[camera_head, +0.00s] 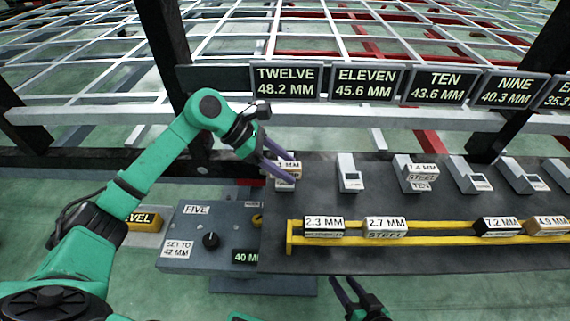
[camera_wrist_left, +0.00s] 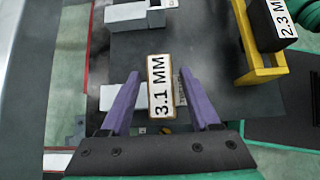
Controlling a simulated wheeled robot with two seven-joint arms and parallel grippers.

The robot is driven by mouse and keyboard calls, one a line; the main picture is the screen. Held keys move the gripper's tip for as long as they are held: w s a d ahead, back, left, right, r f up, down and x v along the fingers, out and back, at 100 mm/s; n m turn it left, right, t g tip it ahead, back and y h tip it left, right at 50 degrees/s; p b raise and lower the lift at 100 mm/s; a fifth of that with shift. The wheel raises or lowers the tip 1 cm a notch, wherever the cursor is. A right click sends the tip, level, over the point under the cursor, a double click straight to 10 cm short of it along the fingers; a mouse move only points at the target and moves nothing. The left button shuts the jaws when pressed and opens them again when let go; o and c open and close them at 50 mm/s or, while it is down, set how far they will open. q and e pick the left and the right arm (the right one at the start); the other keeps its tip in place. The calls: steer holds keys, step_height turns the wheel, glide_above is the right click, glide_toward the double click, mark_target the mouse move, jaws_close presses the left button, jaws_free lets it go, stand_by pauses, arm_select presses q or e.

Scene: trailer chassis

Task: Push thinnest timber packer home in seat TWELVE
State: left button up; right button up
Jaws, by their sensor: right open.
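The timber packer marked 3.1 MM (camera_wrist_left: 160,88) has pale wood edges and sits at the light grey seat block (camera_head: 284,186) under the TWELVE sign (camera_head: 287,81). In the head view the packer (camera_head: 290,166) is partly hidden by my fingers. My left gripper (camera_head: 294,170) is over this seat. In the left wrist view, its purple fingers (camera_wrist_left: 160,84) stand apart on either side of the packer, with a gap at the left finger. How deep the packer sits in the seat is unclear. My right gripper (camera_head: 343,280) is open and empty, in front of the bench.
A yellow rack (camera_head: 430,241) holds packers marked 2.3 MM (camera_head: 323,226), 2.7 MM (camera_head: 386,227), 7.2 MM (camera_head: 497,226) and a wood-coloured one (camera_head: 546,225). Seat TEN holds a steel packer (camera_head: 421,171). Seat ELEVEN (camera_head: 350,175) looks empty. A FIVE box with a knob (camera_head: 211,240) stands left.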

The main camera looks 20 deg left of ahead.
arm_select(q)
steer(key=shift+a+r, duration=0.1)
steer(key=p+v, duration=0.3)
steer(key=v, duration=1.1)
steer(key=shift+r, duration=0.2)
steer(key=shift+s+a, duration=0.1)
